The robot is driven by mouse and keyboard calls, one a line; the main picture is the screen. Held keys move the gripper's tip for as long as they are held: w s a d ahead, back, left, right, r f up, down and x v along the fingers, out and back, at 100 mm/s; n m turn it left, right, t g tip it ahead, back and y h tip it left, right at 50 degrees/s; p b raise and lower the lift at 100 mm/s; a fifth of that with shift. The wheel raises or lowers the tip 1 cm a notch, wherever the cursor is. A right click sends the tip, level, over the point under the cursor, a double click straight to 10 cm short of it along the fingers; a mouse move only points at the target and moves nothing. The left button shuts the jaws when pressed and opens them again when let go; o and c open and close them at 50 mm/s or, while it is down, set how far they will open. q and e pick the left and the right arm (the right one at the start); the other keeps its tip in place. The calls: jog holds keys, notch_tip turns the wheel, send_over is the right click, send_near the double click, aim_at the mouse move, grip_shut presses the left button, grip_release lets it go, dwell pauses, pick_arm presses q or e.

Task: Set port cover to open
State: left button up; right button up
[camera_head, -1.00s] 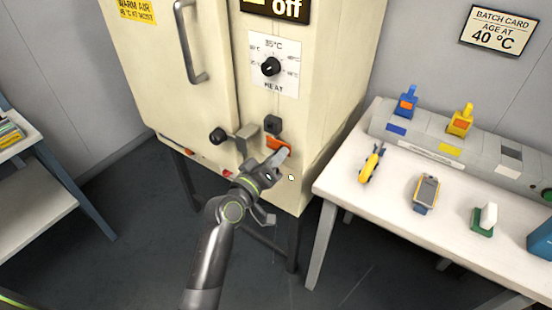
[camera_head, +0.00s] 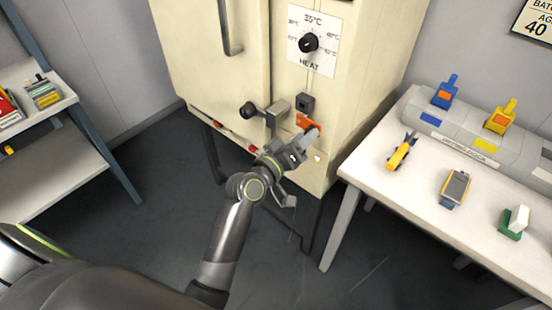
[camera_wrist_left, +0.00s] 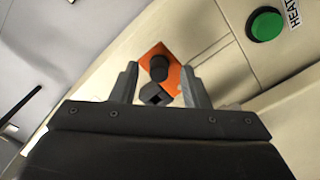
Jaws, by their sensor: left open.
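I take the plate to be the port cover, but cannot be sure. In the left wrist view the orange plate (camera_wrist_left: 181,80) carries a dark round knob (camera_wrist_left: 158,67), with a dark square piece (camera_wrist_left: 151,94) below it. My left gripper (camera_head: 303,140) is at the plate. In the left wrist view the gripper (camera_wrist_left: 159,84) is open, its fingers on either side of the knob, with no clear grip. The fingers hide part of the plate in the head view.
The cabinet (camera_head: 280,80) has a heat dial (camera_head: 308,43), a door handle (camera_head: 229,28) and a latch (camera_head: 262,112). A green button (camera_wrist_left: 266,23) shows in the left wrist view. A white table (camera_head: 400,188) with several items stands close on the right. A shelf (camera_head: 50,170) stands left.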

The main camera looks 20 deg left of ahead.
pick_arm(q)
jog(key=b+v, duration=0.2)
jog(key=v, duration=1.4)
jog(key=shift+s, duration=0.2)
jog(key=s+a+f+g+y+p, duration=0.1)
jog(key=a+f+g+y, duration=0.15)
jog(key=f, duration=0.85)
jog(key=s+a+f+g+y+p, duration=0.1)
jog(key=s+a+f+g, duration=0.15)
jog(key=f, duration=0.85)
jog(key=s+a+f+g+y+p, duration=0.1)
jog(key=a+f+g+y, duration=0.15)
jog(key=f, duration=0.95)
jog(key=s+a+f+m+g, duration=0.1)
jog(key=s+f+g, duration=0.1)
jog(key=s+f, duration=0.4)
jog(key=s+a+f+m+g+p, duration=0.1)
jog(key=s+f, duration=0.5)
jog(key=s, duration=0.7)
jog(key=s+a+f+m+g+y+p, duration=0.1)
jog(key=s+f+g, duration=0.4)
jog(key=s, duration=0.5)
jog(key=shift+s+a+f+m, duration=0.2)
jog(key=shift+a+f+m, duration=0.25)
jog(key=shift+a+m, duration=0.2)
